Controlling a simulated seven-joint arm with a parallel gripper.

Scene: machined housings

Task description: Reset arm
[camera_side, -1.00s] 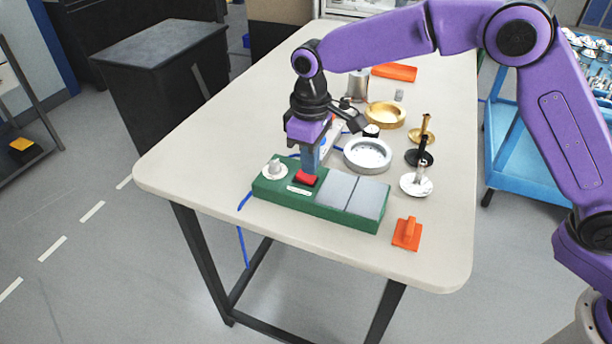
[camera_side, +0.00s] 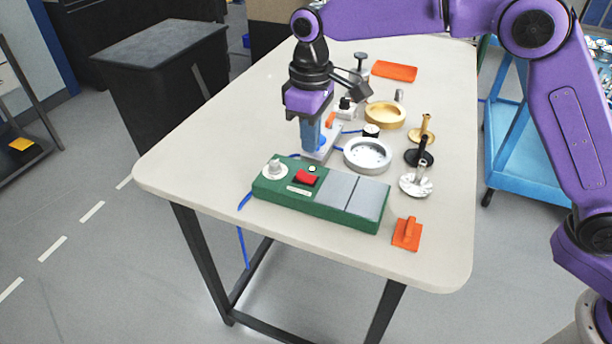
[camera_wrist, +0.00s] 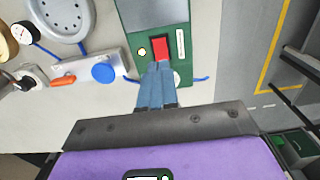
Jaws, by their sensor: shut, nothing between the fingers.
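My gripper (camera_side: 311,149) hangs over the table behind the green control box, with its blue fingers shut and nothing between them. In the wrist view the fingertips (camera_wrist: 160,66) point toward the red switch (camera_wrist: 160,48) on the green box (camera_wrist: 152,14). In the side view the green box (camera_side: 318,206) lies near the table's front edge. It carries the red switch (camera_side: 306,178), a white knob (camera_side: 274,169) and two grey plates. The fingertips are apart from the box in the side view.
A grey block with a blue knob (camera_wrist: 103,73) sits close by the fingers. A silver round housing (camera_side: 368,154), a gold housing (camera_side: 385,114) and several plungers stand to the right. An orange piece (camera_side: 407,233) lies at the front right. The table's left part is clear.

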